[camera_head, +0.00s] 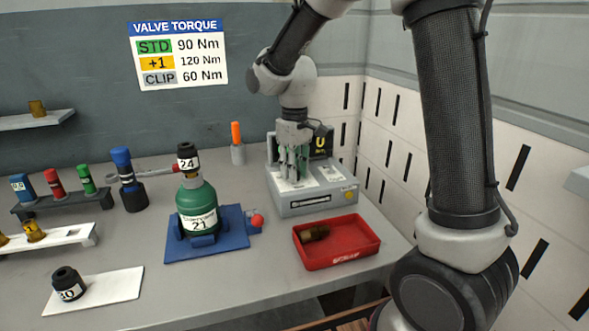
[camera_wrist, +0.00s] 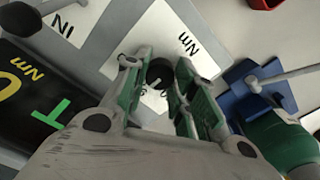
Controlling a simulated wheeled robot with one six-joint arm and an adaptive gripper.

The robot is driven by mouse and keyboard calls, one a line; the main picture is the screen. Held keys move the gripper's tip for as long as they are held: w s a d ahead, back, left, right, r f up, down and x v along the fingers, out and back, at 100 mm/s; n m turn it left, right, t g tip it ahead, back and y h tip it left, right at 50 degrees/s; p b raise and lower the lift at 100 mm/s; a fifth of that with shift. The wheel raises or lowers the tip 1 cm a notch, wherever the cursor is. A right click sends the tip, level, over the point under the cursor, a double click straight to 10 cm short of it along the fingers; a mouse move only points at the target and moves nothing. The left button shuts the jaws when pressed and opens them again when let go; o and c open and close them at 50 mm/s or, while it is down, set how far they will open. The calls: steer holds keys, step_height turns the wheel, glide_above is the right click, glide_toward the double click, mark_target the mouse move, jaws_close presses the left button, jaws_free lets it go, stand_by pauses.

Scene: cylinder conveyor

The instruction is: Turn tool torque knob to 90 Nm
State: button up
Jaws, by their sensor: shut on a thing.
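The grey torque tool box (camera_head: 315,203) stands at the back right of the table. My gripper (camera_head: 295,177) reaches down over its top, pointing downward. In the wrist view my gripper (camera_wrist: 163,92) has its green-lined fingers on either side of a round black knob (camera_wrist: 160,72) and is shut on it. A black display (camera_wrist: 30,90) with yellow and green characters is partly cut off; in the head view the display (camera_head: 321,144) is partly hidden.
A wall sign (camera_head: 178,55) reads STD 90 Nm, +1 120 Nm, CLIP 60 Nm. A green cylinder (camera_head: 197,200) stands in a blue holder (camera_head: 235,244). A red tray (camera_head: 368,243) holds a brass part (camera_head: 313,234). A black socket (camera_head: 67,284) rests on a white mat (camera_head: 118,287).

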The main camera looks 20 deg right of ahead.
stand_by(0.3)
steer(key=o, duration=1.1)
steer(key=shift+c, duration=0.2)
step_height(320, 180, up, 12)
